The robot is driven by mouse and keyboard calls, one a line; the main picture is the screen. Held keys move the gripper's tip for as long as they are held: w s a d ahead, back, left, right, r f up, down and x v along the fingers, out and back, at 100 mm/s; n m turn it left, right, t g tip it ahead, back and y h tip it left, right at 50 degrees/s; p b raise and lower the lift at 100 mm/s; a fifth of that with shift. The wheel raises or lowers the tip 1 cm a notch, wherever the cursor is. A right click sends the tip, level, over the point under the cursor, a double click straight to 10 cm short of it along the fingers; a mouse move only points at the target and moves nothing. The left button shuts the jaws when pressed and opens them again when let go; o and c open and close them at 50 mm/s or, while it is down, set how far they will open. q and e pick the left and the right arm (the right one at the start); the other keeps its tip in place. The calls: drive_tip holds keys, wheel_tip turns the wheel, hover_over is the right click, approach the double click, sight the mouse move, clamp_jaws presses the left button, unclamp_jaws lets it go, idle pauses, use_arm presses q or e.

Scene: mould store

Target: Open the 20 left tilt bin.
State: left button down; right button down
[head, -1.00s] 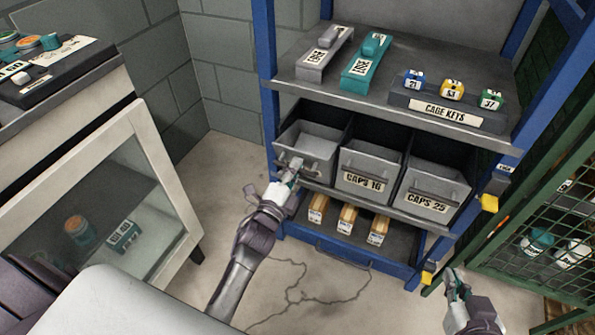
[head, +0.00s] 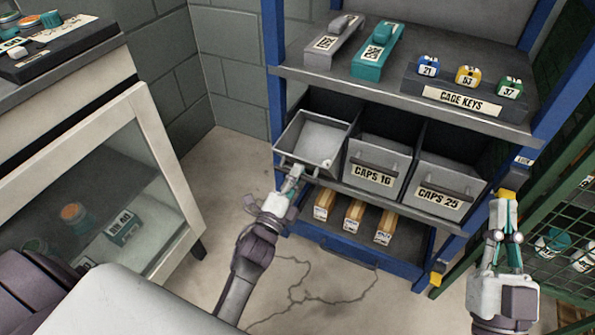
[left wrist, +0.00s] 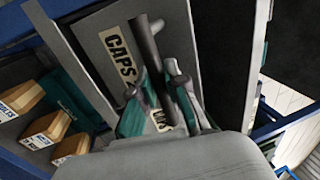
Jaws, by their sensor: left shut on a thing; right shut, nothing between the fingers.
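The grey left tilt bin (head: 318,136) hangs tilted forward out of the middle shelf, its inside showing from above with a small pale thing at the bottom. In the left wrist view its front (left wrist: 182,45) bears a label reading "CAPS 2", the rest hidden by my fingers. My left gripper (head: 295,174) is shut on the bin's dark bar handle (left wrist: 146,45); its teal-padded fingers (left wrist: 160,98) lie around the bar. My right gripper (head: 503,208) is shut and empty at the right, in front of the rack's right post.
Bins CAPS 16 (head: 378,165) and CAPS 25 (head: 447,188) stand beside it, upright. Key blocks on a CAGE KEYS stand (head: 465,100) are above. Several small boxes (head: 354,215) sit below. A glass-door cabinet (head: 165,165) is at left, a green mesh cage (head: 560,215) at right.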

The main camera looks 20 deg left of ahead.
use_arm(q)
drive_tip(key=shift+s+f, duration=0.25)
drive_tip(key=shift+f, duration=0.2)
use_arm(e)
drive_tip(key=shift+s+r, duration=0.2)
drive_tip(key=shift+r, duration=0.1)
drive_tip(key=shift+t, duration=0.3)
use_arm(q)
drive_tip(key=c, duration=1.2)
unclamp_jaws()
use_arm(e)
drive_tip(key=shift+r, duration=0.1)
use_arm(q)
drive_tip(key=v, duration=1.2)
